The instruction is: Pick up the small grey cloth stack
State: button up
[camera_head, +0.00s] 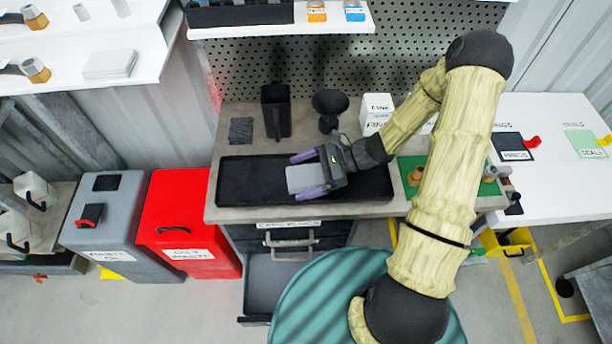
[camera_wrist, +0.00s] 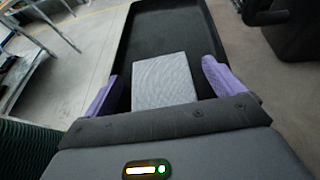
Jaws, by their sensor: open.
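The small grey cloth stack (camera_head: 301,178) lies in the black tray (camera_head: 238,185) on the workbench. It also shows in the wrist view (camera_wrist: 164,80), a flat light grey square between the two purple fingers. My gripper (camera_head: 305,173) is over the tray, its fingers apart on either side of the stack. In the wrist view my gripper (camera_wrist: 160,82) is open and its palm hides the stack's near edge. Whether the fingers touch the stack I cannot tell.
A black funnel (camera_head: 330,108), a black jug (camera_head: 276,110) and white boxes (camera_head: 377,110) stand behind the tray. A dark cloth (camera_head: 241,130) lies at the back left. Red (camera_head: 181,215) and grey (camera_head: 108,215) bins stand left. A drawer (camera_head: 272,283) below is open.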

aim_at(304, 176)
jog(key=c, duration=1.1)
jog(key=shift+r, duration=0.15)
notch_tip(304, 176, up, 10)
jog(key=shift+w+f, duration=0.1)
jog(key=shift+f, duration=0.05)
jog(key=shift+d, duration=0.1)
